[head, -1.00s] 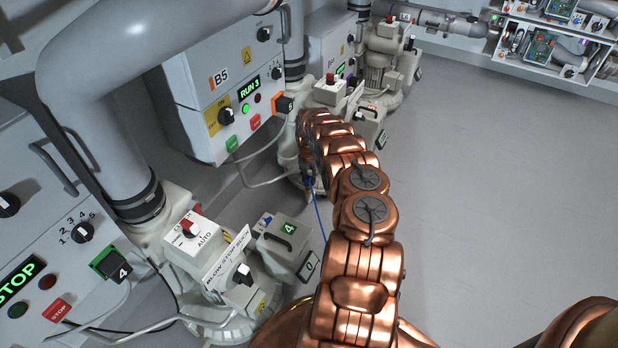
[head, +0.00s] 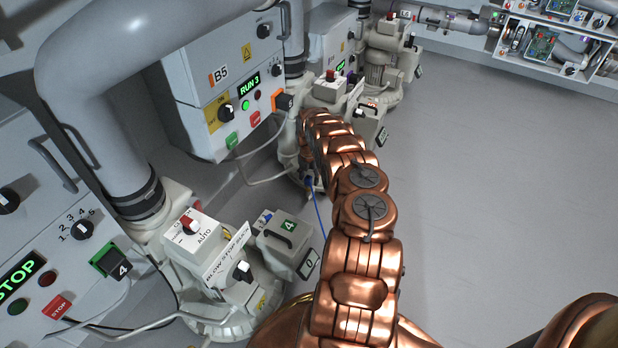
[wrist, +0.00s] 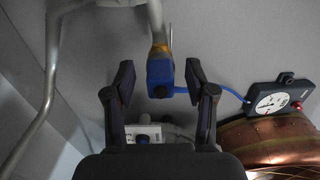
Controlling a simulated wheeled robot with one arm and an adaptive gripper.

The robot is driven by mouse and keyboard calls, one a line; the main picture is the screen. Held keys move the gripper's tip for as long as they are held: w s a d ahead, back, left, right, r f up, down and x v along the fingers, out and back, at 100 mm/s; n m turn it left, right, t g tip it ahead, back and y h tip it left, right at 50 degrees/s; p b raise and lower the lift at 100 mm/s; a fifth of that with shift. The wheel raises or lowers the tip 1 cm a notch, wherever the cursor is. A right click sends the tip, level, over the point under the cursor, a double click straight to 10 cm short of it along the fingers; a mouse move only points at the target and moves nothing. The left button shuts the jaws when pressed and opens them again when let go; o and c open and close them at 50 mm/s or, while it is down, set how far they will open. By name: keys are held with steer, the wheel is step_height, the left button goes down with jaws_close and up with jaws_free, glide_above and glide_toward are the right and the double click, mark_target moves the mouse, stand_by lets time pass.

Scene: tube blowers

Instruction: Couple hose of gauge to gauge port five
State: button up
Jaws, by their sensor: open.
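In the wrist view, my gripper (wrist: 159,74) is open, with one finger on each side of a blue hose connector (wrist: 160,76). Gaps show between the connector and both fingers. The connector sits at the end of a grey pipe with a yellow band (wrist: 159,47). A thin blue hose (wrist: 232,93) runs right from it to the dark gauge (wrist: 272,101) with a white dial, which is by my copper arm. In the head view, a bit of blue (head: 308,181) and the hose (head: 318,214) show beside my arm; my fingers are hidden. I cannot read a port number on the pipe.
The B5 cabinet (head: 205,110) reads RUN 3 and stands left of my arm. A blower unit (head: 210,250) with a box marked 4 (head: 288,226) is nearer. A bent grey tube (wrist: 45,85) runs left of my gripper. Open floor (head: 490,180) lies to the right.

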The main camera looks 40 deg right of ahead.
mark_target(309, 176)
steer(key=shift+r, duration=0.1)
step_height(309, 176, up, 12)
stand_by(0.9)
stand_by(0.5)
